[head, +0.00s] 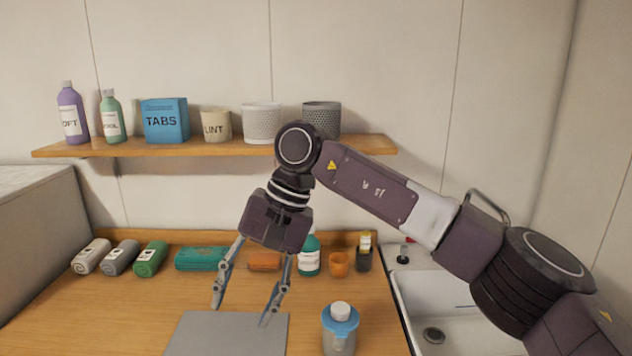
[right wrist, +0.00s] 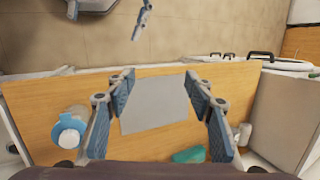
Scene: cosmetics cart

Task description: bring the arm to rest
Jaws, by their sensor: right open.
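My right gripper (head: 243,310) hangs pointing down over the counter, its two fingers spread and nothing between them. Its fingers also frame the right wrist view (right wrist: 155,110). Below it lies a flat grey mat (head: 225,335), which also shows between the fingers in the right wrist view (right wrist: 155,105). My left arm does not show in the head view. At the top edge of the right wrist view are grey jointed parts that may be my left gripper (right wrist: 140,20); they are cut off and their state is unclear.
A clear bottle with a blue collar (head: 340,325) stands right of the mat. Rolled towels (head: 120,258), a teal case (head: 200,259), a teal bottle (head: 309,257) and an orange cup (head: 339,264) line the back. Above is a loaded shelf (head: 180,147); at right is a sink (head: 450,300).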

